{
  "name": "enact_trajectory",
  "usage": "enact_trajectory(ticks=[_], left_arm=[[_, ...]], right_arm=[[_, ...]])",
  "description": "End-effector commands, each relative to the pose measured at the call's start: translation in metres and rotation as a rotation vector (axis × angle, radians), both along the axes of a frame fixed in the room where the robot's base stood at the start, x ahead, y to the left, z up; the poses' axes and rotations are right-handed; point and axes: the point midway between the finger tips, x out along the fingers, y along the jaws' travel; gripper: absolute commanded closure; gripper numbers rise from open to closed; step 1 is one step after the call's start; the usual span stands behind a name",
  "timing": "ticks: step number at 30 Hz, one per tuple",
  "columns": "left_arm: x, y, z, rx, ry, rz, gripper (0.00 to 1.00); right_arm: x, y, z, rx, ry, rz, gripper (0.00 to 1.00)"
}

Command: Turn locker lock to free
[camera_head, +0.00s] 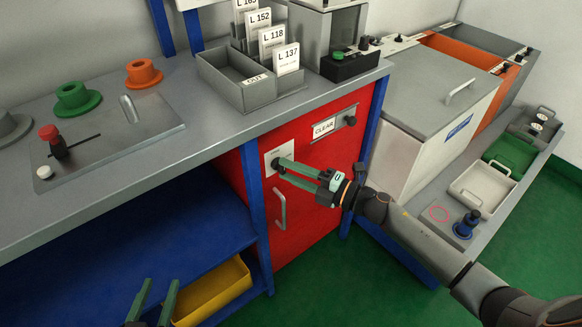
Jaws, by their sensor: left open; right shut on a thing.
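The red locker (317,203) stands under the grey counter, its door shut as far as I can see. Its lock (282,165) sits on a white plate (271,160) at the upper left of the door. My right gripper (284,170) reaches in from the right, its green fingers shut on the lock knob, which they partly hide. The lock's marking is too small to read. A grey bar handle (280,209) is below the lock. My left gripper (153,298) is at the bottom edge, open and empty, away from the locker.
A sign reading CLEAR (324,128) and a dark knob (350,121) are on the door's upper right. Blue posts flank the locker. Green floor (345,285) is free in front.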

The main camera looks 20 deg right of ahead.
Motion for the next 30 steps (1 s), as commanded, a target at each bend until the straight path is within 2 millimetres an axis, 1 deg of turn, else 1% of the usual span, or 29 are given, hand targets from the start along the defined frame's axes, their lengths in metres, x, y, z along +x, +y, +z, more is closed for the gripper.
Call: enact_trajectory(ticks=[3,6,18,19,24,27,30], left_arm=[[-0.005,0.0,-0.011,0.001,0.052,0.004,0.5],[-0.007,0.0,-0.017,0.0,0.075,0.005,0.5],[-0.008,0.0,-0.02,0.001,0.085,0.005,0.5],[-0.008,0.0,-0.02,0.001,0.085,0.005,0.5],[-0.008,0.0,-0.02,0.001,0.085,0.006,0.5],[-0.008,0.0,-0.02,0.001,0.084,0.006,0.5],[-0.008,0.0,-0.02,0.001,0.084,0.006,0.5]], right_arm=[[0.0,0.0,0.001,-0.021,-0.007,-0.001,1.0],[0.0,0.0,0.0,-0.031,-0.011,-0.001,1.0],[0.0,0.0,0.0,-0.037,-0.014,0.0,1.0],[0.0,0.0,0.0,-0.037,-0.014,0.0,0.59],[0.0,0.0,0.0,-0.035,-0.013,0.0,0.4],[0.0,0.0,0.0,-0.035,-0.013,0.0,0.3],[0.0,0.0,0.0,-0.034,-0.012,0.0,0.3]])
